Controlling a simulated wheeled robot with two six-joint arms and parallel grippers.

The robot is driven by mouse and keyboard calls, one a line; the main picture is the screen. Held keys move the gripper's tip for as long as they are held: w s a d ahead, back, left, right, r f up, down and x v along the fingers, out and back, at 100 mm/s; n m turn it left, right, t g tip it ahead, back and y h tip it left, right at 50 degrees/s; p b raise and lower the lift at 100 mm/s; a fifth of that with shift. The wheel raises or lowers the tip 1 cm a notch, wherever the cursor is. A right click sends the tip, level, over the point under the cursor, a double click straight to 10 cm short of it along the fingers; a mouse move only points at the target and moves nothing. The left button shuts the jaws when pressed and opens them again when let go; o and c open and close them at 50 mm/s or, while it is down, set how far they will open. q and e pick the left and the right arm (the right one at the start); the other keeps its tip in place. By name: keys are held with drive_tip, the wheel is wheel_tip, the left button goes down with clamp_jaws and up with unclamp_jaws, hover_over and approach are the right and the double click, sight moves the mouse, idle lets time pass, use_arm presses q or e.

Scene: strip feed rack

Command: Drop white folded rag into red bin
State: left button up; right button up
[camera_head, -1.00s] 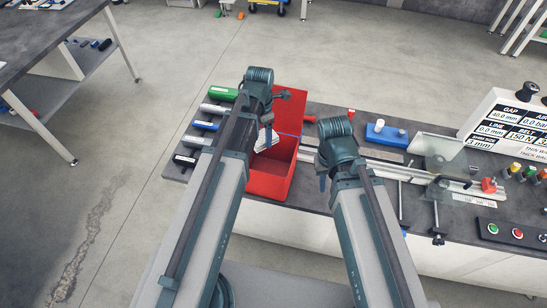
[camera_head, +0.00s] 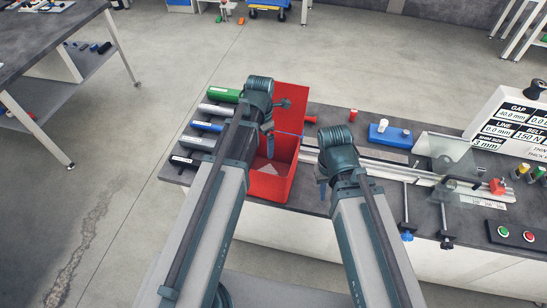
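The red bin (camera_head: 278,186) stands on the bench with its red lid (camera_head: 292,98) raised at the back. The white folded rag (camera_head: 266,169) lies low inside the bin, partly hidden by my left arm. My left gripper (camera_head: 269,147) is above the bin opening, apart from the rag and empty. Only one of its fingers shows clearly. My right gripper (camera_head: 322,190) points down at the right of the bin, mostly hidden behind its own wrist, with nothing visible in it.
Green, silver, blue and black rolls (camera_head: 205,126) lie left of the bin. A metal rail (camera_head: 385,166) runs to the right, with a blue block (camera_head: 388,134) behind it. A sign board (camera_head: 510,125) and a button box (camera_head: 515,235) stand at the right.

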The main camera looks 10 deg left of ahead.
drive_tip(key=shift+r, duration=0.1)
wheel_tip(320, 180, up, 14)
drive_tip(key=p, duration=1.4)
drive_tip(key=shift+f, duration=0.2)
